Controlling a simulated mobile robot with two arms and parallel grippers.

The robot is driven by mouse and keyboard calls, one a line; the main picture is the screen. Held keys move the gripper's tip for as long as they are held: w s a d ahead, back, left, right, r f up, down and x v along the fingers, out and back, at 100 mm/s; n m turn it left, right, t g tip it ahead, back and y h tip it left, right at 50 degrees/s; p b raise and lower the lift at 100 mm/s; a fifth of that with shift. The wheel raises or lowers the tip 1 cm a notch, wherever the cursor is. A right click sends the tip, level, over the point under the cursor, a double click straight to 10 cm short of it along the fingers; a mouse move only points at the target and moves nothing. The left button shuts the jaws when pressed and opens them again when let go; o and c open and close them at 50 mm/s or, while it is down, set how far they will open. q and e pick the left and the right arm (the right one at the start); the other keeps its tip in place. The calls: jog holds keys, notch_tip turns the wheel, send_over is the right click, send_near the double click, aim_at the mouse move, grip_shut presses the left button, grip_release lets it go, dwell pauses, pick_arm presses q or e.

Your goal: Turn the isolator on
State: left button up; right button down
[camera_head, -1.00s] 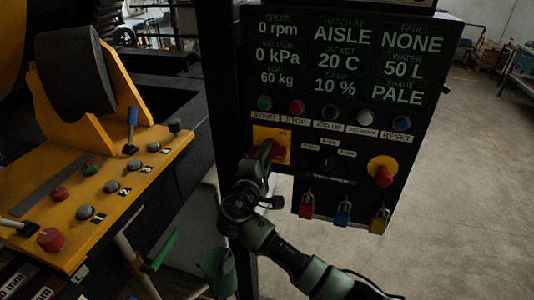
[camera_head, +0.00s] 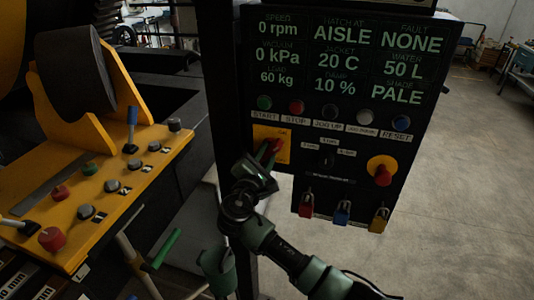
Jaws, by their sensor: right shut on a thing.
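The isolator is a red rotary handle (camera_head: 275,145) on a yellow plate (camera_head: 261,132), at the left side of the black control panel. The red handle looks slanted, rising to the right. My right gripper (camera_head: 267,154) reaches it from below and is shut on the handle. The fingers and wrist hide the handle's lower left part and the plate's lower left corner. My left gripper is not in view.
The black panel (camera_head: 310,205) carries a row of buttons, a red stop knob (camera_head: 382,176) on yellow and three hanging padlocks (camera_head: 342,214). A yellow console (camera_head: 60,215) with levers and buttons stands at left. Open floor (camera_head: 450,180) lies to the right.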

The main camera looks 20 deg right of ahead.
aim_at(267, 156)
jog(key=shift+d+r, duration=0.15)
jog(key=c, duration=1.3)
grip_release()
jog(key=shift+c, duration=0.2)
jog(key=shift+o, duration=0.5)
jog(key=shift+d, duration=0.15)
jog(key=shift+s+a, duration=0.2)
jog(key=shift+a, duration=0.1)
jog(key=b+v, duration=0.3)
jog(key=v, duration=0.3)
jog(key=shift+s, duration=0.3)
jog(key=shift+s+a, duration=0.2)
jog(key=shift+s, duration=0.15)
